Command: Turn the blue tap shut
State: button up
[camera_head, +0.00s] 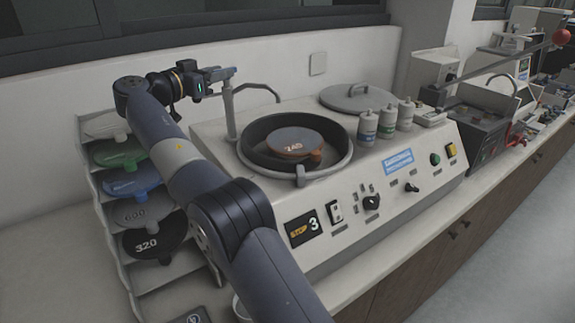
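A grey upright pipe (230,112) with a thin curved spout (262,87) stands at the back left of the polishing machine, beside its round bowl. My gripper (222,74) is at the top of this pipe, reaching in from the left. A small bluish bar shows at the fingertips. I cannot tell whether it is the blue tap handle or part of my gripper. The fingers are too small to tell whether they are open or shut, or touching the tap. No water stream is visible.
The machine (320,255) has a dark bowl (256,160) holding a disc marked 240. A rack (112,275) of discs stands left. The wall is close behind my gripper.

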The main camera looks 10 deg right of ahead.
jog(key=shift+s+d+f+n+t+y+b, duration=0.15)
jog(key=shift+n+t+y+b, duration=0.3)
jog(key=shift+b, duration=0.8)
jog(key=shift+f+n+t+y+b, duration=0.15)
jog(key=shift+n+t+y+b, duration=0.3)
jog(key=shift+b, duration=0.75)
